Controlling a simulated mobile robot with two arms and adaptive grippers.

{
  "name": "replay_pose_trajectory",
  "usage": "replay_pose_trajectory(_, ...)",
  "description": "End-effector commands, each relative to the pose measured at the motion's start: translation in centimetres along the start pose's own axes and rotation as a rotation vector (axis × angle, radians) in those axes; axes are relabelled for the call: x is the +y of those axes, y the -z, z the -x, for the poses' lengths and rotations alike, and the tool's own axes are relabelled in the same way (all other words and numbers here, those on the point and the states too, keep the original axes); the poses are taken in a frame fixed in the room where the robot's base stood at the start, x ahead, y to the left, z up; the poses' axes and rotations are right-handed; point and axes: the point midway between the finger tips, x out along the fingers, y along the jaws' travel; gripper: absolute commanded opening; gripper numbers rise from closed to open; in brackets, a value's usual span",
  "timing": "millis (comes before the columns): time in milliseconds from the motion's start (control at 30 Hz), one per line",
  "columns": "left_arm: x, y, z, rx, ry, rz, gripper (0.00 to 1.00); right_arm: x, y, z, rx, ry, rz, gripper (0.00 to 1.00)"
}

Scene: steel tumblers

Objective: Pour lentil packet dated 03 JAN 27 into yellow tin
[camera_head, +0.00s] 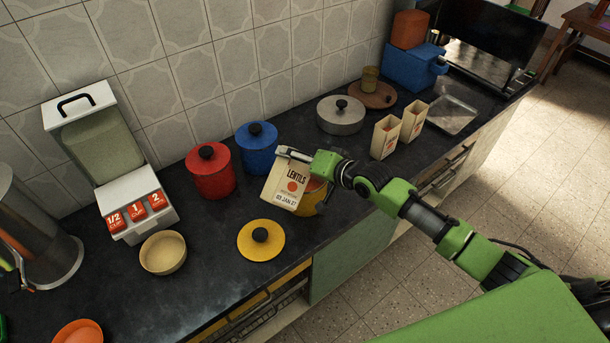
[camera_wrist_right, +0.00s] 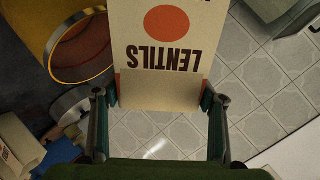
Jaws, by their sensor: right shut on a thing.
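My right gripper (camera_head: 298,155) is shut on the lentil packet (camera_head: 283,186), a cream carton with an orange dot. Its date label appears to read 03 JAN 27. The packet leans a little, with its lettering upright in the head view. It fills the space between my fingers (camera_wrist_right: 158,112) in the right wrist view, where the packet (camera_wrist_right: 140,88) shows LENTILS upside down. The yellow tin (camera_head: 316,200) stands open, partly hidden behind the packet; its rim shows in the right wrist view (camera_wrist_right: 53,68). No lentils are seen falling. My left gripper is out of view.
The yellow lid (camera_head: 252,246) lies on the dark worktop in front of the tin. A blue tin (camera_head: 258,158) and red tin (camera_head: 212,181) stand to the left. Two more cartons (camera_head: 383,142) (camera_head: 411,125) and a lidded pot (camera_head: 340,122) stand to the right.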

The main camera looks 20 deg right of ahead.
Motion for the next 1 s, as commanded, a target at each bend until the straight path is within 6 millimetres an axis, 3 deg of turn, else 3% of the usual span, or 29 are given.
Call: replay_pose_trajectory(1000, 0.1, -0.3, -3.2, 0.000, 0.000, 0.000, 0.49, 0.9, 0.2, -0.6, -0.084, 0.003, -0.151, 0.16)
